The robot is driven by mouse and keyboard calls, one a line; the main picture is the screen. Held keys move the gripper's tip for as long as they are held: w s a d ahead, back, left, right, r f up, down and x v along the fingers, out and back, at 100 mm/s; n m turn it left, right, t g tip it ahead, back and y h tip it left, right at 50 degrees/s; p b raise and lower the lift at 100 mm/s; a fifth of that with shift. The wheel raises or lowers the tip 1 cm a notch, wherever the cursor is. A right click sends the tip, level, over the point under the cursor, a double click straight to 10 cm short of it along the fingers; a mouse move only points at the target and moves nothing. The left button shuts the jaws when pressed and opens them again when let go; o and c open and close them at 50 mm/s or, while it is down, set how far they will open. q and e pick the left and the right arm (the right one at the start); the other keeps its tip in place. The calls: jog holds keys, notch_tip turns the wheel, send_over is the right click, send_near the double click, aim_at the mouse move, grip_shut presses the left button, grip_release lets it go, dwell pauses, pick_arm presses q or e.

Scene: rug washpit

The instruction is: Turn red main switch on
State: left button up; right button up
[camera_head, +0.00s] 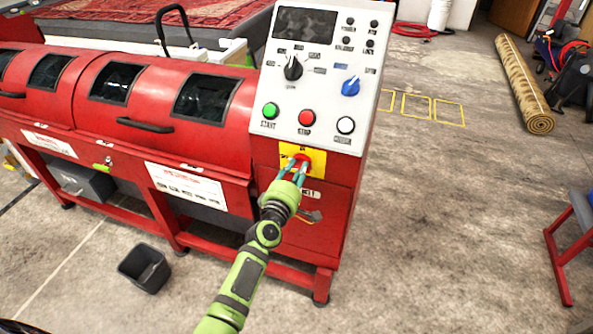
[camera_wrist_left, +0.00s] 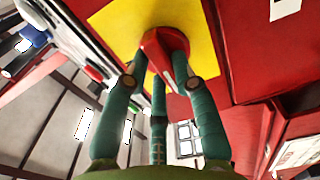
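The red main switch (camera_head: 301,160) is a red knob on a yellow plate (camera_head: 318,158), on the front of the red machine below the control panel. My left gripper (camera_head: 292,167) reaches up to it from below, its teal fingers at the knob. In the left wrist view, the red main switch (camera_wrist_left: 165,50) sits between the fingertips of my left gripper (camera_wrist_left: 160,72), which close on it from both sides. A pale mark shows on the knob. The fingers cover part of the switch. My right gripper is not in view.
The sloped control panel (camera_head: 325,60) above has green, red and white buttons plus black and blue knobs. A metal handle (camera_head: 310,216) sits below the switch. A dark bin (camera_head: 145,268) stands on the floor at left. A rolled rug (camera_head: 525,90) lies at right; the floor between is clear.

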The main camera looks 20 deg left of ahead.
pick_arm(q)
grip_shut()
jog(key=shift+m, duration=0.3)
jog(key=m+p, duration=0.1)
jog(key=m, duration=0.2)
jog(key=shift+d+m, duration=0.1)
jog(key=shift+m, duration=0.3)
jog(key=m+p, duration=0.1)
jog(key=m, duration=0.3)
jog(key=shift+d+m, duration=0.1)
jog(key=shift+m, duration=0.2)
jog(key=shift+f+m+p, duration=0.15)
jog(key=shift+m+p, duration=0.3)
jog(key=shift+m, duration=1.75)
jog(key=shift+f+m+p, duration=0.1)
jog(key=shift+m+p, duration=0.35)
jog(key=shift+m, duration=1.75)
jog(key=o, duration=0.9)
grip_release()
